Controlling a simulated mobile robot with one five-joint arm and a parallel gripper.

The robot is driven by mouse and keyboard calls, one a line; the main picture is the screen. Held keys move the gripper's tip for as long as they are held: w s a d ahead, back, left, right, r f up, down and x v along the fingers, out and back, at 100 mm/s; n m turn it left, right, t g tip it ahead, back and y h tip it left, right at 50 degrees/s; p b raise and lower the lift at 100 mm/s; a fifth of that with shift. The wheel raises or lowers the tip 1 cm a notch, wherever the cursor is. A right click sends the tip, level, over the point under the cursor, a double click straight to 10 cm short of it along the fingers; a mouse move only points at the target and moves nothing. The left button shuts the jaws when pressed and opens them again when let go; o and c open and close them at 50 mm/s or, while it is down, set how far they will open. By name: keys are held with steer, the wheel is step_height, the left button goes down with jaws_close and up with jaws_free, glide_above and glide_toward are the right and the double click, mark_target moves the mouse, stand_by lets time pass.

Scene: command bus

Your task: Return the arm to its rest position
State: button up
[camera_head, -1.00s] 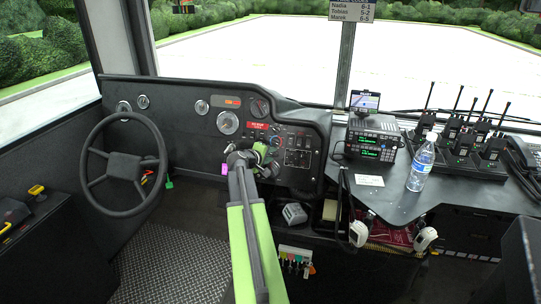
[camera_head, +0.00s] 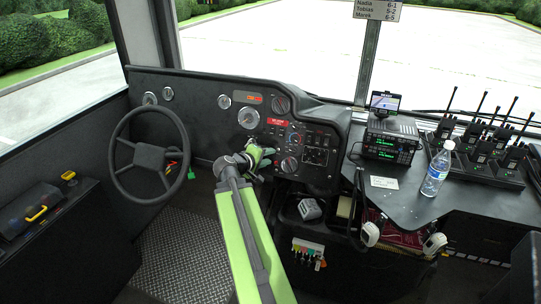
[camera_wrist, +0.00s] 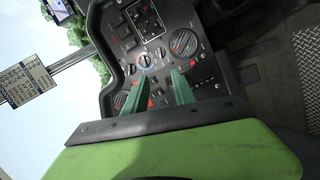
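My green arm reaches up from the bottom middle of the head view toward the dashboard (camera_head: 215,85). My gripper (camera_head: 262,158) is in front of the switch panel (camera_head: 318,140), right of the steering wheel (camera_head: 148,157). In the wrist view my gripper (camera_wrist: 160,90) shows two green fingers spread apart with nothing between them. The switch panel with its knobs and round vents also shows beyond them in the wrist view (camera_wrist: 150,40). I cannot tell whether the fingertips touch the panel.
A radio (camera_head: 388,142), a water bottle (camera_head: 436,170) and several handheld radios (camera_head: 480,145) stand on the right counter (camera_head: 395,200). The floor (camera_head: 185,260) left of my arm is clear.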

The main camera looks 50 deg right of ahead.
steer(key=shift+w, duration=0.1)
steer(key=w+a+f+n+t+y, duration=0.1)
steer(key=w+a+f+t+y, duration=0.1)
steer(key=w+a, duration=0.75)
steer(key=w+a+f+n+t+y, duration=0.25)
steer(key=w+a, duration=0.25)
steer(key=a, duration=0.9)
steer(key=s+a+f+m+g+y, duration=0.1)
steer(key=s+a+f+g+y, duration=0.15)
steer(key=a, duration=0.65)
steer(key=s+a+f+g+y, duration=0.1)
steer(key=a+f+y, duration=0.25)
steer(key=a, duration=0.65)
steer(key=s+a+f+m+g+y, duration=0.1)
steer(key=s+a+f+y, duration=0.2)
steer(key=a, duration=0.6)
step_height(320, 180, up, 14)
steer(key=a+g+p, duration=0.1)
steer(key=p, duration=1.3)
steer(key=shift+s+a+f, duration=0.15)
steer(key=shift+s+f, duration=0.1)
steer(key=shift+s, duration=0.1)
